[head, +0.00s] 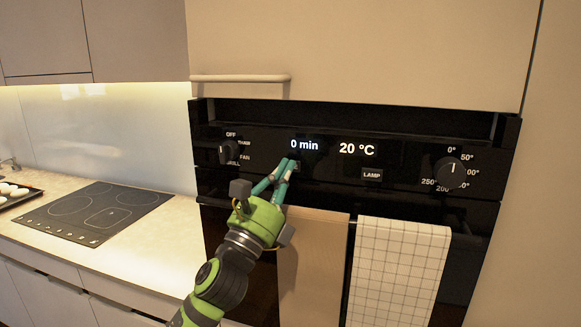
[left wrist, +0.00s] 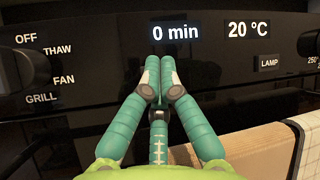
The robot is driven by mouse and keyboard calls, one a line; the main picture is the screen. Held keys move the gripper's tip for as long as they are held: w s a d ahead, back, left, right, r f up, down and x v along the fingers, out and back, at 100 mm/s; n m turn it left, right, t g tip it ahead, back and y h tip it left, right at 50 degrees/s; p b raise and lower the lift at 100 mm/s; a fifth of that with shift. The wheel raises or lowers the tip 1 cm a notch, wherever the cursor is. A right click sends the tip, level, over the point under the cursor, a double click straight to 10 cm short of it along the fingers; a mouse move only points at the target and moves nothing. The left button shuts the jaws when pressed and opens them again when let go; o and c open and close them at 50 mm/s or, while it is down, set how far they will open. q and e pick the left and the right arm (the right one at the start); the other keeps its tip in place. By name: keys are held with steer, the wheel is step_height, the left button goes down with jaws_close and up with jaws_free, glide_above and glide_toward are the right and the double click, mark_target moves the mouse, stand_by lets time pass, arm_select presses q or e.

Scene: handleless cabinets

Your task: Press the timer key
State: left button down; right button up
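The black oven panel (head: 320,140) has a lit display reading "0 min" (head: 304,145), with "20 °C" to its right. The display also shows in the left wrist view (left wrist: 175,32). My left gripper (head: 290,164) has its teal fingertips just below the "0 min" display, at or very near the panel. In the left wrist view the fingertips (left wrist: 160,66) are together with nothing between them. The timer key cannot be made out clearly; the fingertips cover the spot under the display. Whether they touch it I cannot tell. My right gripper is out of view.
A mode knob (head: 228,152) is left of the display. A LAMP key (head: 371,175) and a temperature knob (head: 451,172) are to the right. A brown towel (head: 314,255) and a checked towel (head: 398,270) hang below. A cooktop (head: 98,213) lies left.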

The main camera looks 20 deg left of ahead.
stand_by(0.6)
arm_select(q)
steer(key=shift+s, duration=0.7)
steer(key=shift+s+p, duration=0.4)
steer(key=shift+s, duration=0.05)
steer(key=s, duration=0.4)
steer(key=shift+a+p, duration=0.15)
steer(key=shift+p, duration=0.15)
steer(key=shift+h, duration=0.3)
stand_by(1.4)
steer(key=s+n+h+b, duration=0.1)
steer(key=n, duration=0.4)
steer(key=s+n+h+b, duration=0.1)
steer(key=n, duration=0.3)
steer(key=s+n+h+b, duration=0.1)
steer(key=n, duration=0.4)
steer(key=shift+s+f+n+h, duration=0.25)
steer(key=shift+s+n+h, duration=0.05)
steer(key=shift+s, duration=0.1)
